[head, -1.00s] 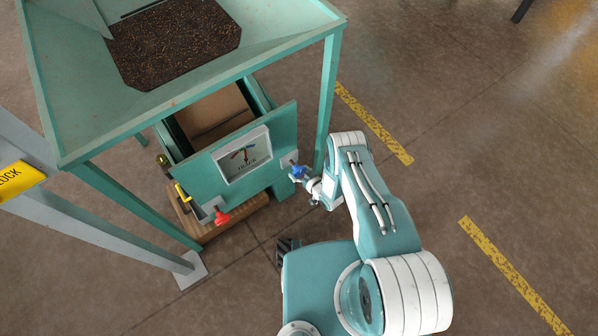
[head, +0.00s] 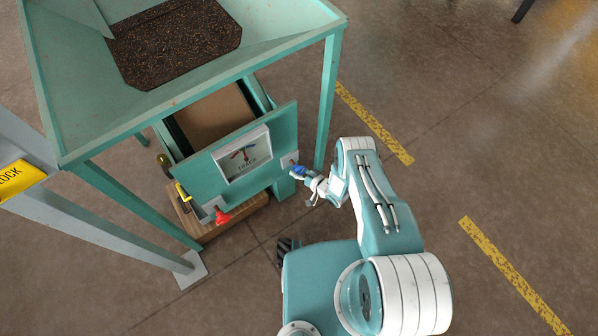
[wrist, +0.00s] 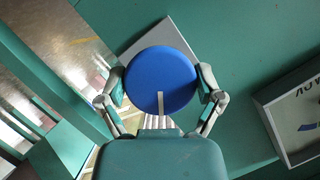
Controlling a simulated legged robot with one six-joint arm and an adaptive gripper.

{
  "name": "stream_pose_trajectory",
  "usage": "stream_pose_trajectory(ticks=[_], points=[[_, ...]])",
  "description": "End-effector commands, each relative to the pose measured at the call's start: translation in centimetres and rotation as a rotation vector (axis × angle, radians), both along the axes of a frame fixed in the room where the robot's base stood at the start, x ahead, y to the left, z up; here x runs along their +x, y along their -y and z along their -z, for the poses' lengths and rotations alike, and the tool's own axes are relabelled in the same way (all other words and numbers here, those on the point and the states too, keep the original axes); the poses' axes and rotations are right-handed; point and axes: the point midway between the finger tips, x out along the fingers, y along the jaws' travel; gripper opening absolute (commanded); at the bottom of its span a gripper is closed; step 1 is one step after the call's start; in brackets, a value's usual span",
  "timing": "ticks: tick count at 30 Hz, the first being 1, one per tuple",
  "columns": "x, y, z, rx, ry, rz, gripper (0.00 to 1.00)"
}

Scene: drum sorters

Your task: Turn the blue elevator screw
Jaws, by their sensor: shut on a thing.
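The blue elevator screw (head: 299,170) sits at the right end of the green front panel (head: 284,128), by a small white plate. In the wrist view the screw (wrist: 160,75) is a round blue knob with a white line mark pointing down in the picture. My gripper (head: 308,177) reaches it from the lower right. In the wrist view my gripper's fingers (wrist: 160,88) press on the knob's left and right sides. The screw's shaft behind the knob is hidden.
A white dial (head: 242,155) is on the panel. A red knob (head: 222,216) and a yellow handle (head: 182,192) are at its left. A green frame leg (head: 327,100) stands close to my gripper. Open floor lies to the right, with yellow stripes (head: 510,275).

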Motion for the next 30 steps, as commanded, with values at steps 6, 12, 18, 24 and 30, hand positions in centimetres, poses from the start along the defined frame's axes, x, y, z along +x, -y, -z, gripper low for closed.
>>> stream_pose_trajectory(ticks=[6, 12, 18, 24, 30], points=[[0.3, 0.1, -0.1, -0.002, 0.003, 0.007, 0.37], [0.2, 0.1, -0.1, -0.002, 0.002, 0.006, 1.00], [0.1, 0.1, -0.1, -0.002, 0.001, 0.003, 1.00], [-0.7, 1.1, -0.4, -0.002, -0.001, 0.006, 1.00], [-3.2, 3.9, -1.7, -0.002, -0.002, 0.009, 1.00]])
